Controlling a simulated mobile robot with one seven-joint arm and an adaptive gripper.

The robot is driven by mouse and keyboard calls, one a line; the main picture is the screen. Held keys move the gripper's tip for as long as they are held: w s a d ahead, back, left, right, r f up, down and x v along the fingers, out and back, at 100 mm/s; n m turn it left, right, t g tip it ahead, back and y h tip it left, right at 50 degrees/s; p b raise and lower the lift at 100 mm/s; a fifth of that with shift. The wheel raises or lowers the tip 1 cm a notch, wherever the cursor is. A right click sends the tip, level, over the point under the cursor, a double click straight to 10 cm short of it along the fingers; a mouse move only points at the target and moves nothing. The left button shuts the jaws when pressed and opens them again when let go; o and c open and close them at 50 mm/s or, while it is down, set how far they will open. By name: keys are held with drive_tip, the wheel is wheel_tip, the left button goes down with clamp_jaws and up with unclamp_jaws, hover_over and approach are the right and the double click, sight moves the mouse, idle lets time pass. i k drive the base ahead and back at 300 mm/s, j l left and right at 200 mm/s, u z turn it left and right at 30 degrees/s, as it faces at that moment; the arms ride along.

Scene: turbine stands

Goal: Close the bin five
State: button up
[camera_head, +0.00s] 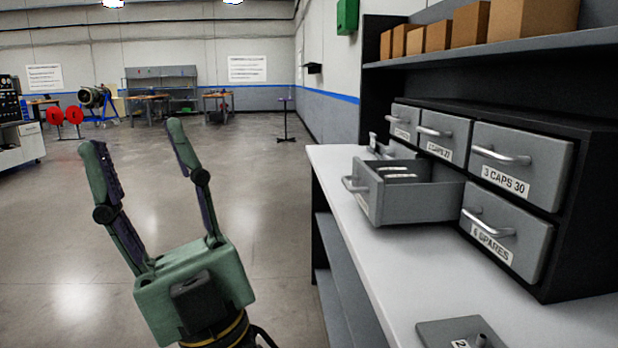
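The pulled-out grey drawer (418,206) sits in the lower row, in the middle column between the upper caps drawers and the drawer marked 6 SPARES; by its place it is bin five. Its handle (352,185) faces left, and its own label is too oblique to read. Dark items lie inside it. It stands well out from the black cabinet (590,190), over the white counter. My gripper (133,138) is open and empty, with its two green fingers pointing up. It is left of the counter and apart from the drawer.
The 3 CAPS 30 drawer (520,165) and 6 SPARES drawer (503,236) are shut. Behind the open drawer, another lower drawer (400,150) is partly hidden. A grey plate (462,333) lies on the counter (395,275) near the front. The floor left of the counter is clear.

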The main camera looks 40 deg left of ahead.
sight(438, 195)
drive_tip(key=i+j+u, duration=0.35)
drive_tip(key=i+j, duration=0.6)
